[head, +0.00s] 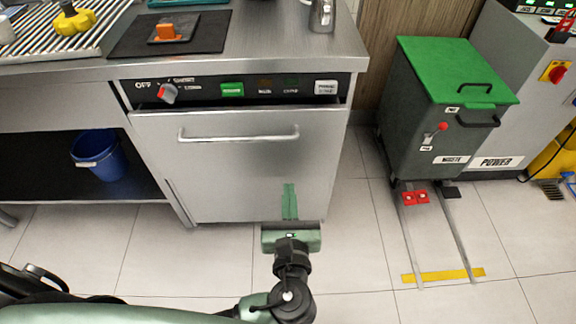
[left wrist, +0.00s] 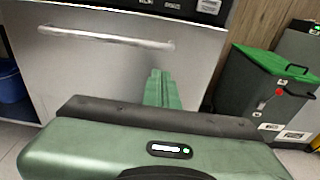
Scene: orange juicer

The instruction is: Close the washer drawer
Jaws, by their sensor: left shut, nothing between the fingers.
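The washer drawer (head: 230,165) is a stainless steel front with a horizontal bar handle (head: 239,136), under a black control panel (head: 243,90). Its top edge stands slightly out from the panel, with a dark gap between them. My left gripper (head: 289,188) is shut and empty, its green fingers in front of the lower right part of the drawer front. My right gripper is not in view.
A grey waste bin with a green lid (head: 455,70) stands to the right, with rails on the floor before it. A blue bucket (head: 98,155) sits under the counter at left. The tiled floor (head: 180,265) in front is clear.

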